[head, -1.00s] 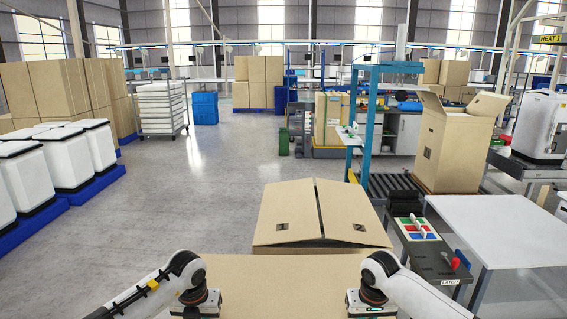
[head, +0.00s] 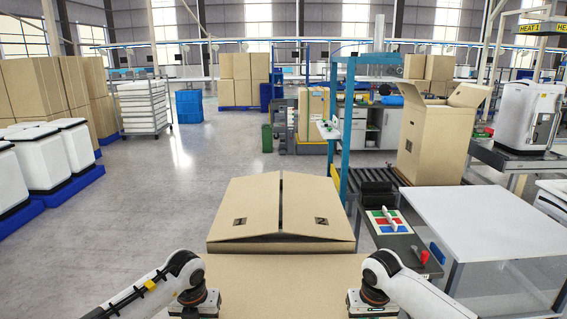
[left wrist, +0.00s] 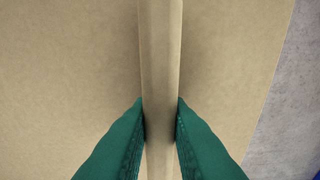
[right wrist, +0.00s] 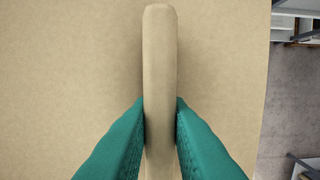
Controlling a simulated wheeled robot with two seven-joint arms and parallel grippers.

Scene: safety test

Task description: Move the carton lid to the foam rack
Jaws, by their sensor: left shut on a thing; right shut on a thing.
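The carton lid (head: 285,278) is a flat tan cardboard panel at the bottom of the head view, in front of my body. My left gripper (left wrist: 160,115) has green fingers shut on a raised tan ridge of the lid. My right gripper (right wrist: 160,115) is shut on a similar ridge at the lid's other side. In the head view the fingertips are hidden below the wrists. A wheeled rack (head: 145,104) stacked with white layers stands far back left; it may be the foam rack, but I cannot tell for sure.
A closed carton (head: 282,210) stands just beyond the lid. A white-topped table (head: 470,218) and a grey bench with coloured pads (head: 390,222) are close at right. White bins on blue pallets (head: 75,180) line the left. Open floor (head: 185,185) lies between.

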